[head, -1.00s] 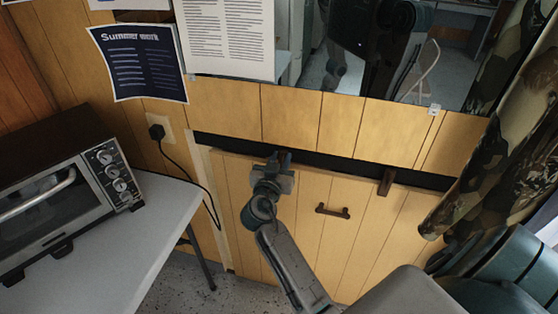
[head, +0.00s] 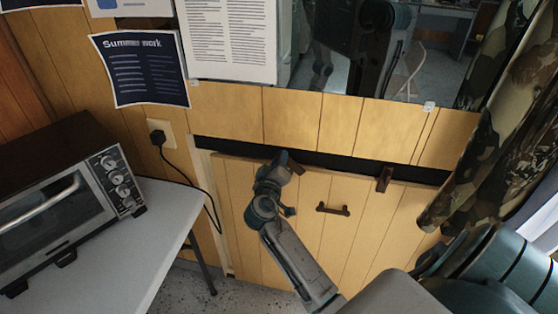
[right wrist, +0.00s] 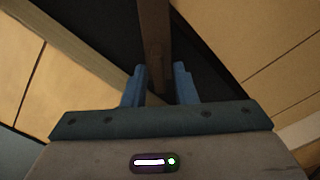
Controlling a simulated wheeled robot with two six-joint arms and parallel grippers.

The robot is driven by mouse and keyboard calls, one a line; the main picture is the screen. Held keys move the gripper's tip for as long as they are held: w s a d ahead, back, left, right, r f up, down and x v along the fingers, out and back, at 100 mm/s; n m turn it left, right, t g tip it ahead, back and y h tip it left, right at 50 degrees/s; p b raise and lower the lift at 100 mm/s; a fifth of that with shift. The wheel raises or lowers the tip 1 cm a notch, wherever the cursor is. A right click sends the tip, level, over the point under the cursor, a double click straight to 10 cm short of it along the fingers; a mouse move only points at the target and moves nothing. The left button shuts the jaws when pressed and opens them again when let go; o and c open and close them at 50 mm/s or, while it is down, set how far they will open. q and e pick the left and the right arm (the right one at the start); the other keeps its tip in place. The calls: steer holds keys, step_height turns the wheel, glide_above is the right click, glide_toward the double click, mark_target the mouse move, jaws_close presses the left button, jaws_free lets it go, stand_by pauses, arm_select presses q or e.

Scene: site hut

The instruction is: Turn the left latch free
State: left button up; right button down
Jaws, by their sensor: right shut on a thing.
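The left latch (head: 297,167) is a small dark brown wooden bar at the top edge of a plank panel (head: 300,220). Only its end shows beside my right gripper (head: 284,158) in the head view; the rest is hidden. In the right wrist view the latch (right wrist: 155,35) runs up between the two blue fingers of my right gripper (right wrist: 159,86), which is shut on it. There it lies at a slant to the panel's edge and the dark gap. The right latch (head: 384,178) stands upright across the gap. My left gripper is not in view.
A brown handle (head: 333,209) sits on the panel. A toaster oven (head: 60,210) stands on a white table (head: 150,240) at the left, with a cord hanging to a socket. A camouflage curtain (head: 490,170) hangs at the right. Bare floor shows below the table.

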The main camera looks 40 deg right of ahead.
steer(key=shift+r+n, duration=0.1)
steer(key=shift+n, duration=0.5)
steer(key=shift+w+n+p, duration=0.1)
steer(key=shift+n+p, duration=0.3)
steer(key=shift+n, duration=0.5)
steer(key=shift+n+p, duration=0.3)
steer(key=shift+n, duration=0.5)
steer(key=n, duration=0.1)
steer(key=n+p, duration=0.1)
steer(key=shift+a+f+n, duration=0.1)
steer(key=shift+f+n, duration=0.2)
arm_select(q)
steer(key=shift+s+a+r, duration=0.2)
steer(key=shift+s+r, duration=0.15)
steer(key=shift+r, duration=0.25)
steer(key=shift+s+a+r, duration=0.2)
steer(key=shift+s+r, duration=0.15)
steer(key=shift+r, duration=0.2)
arm_select(e)
steer(key=shift+f+n, duration=0.1)
steer(key=shift+n, duration=0.4)
steer(key=c, duration=1.5)
jaws_free()
steer(key=shift+f, duration=0.1)
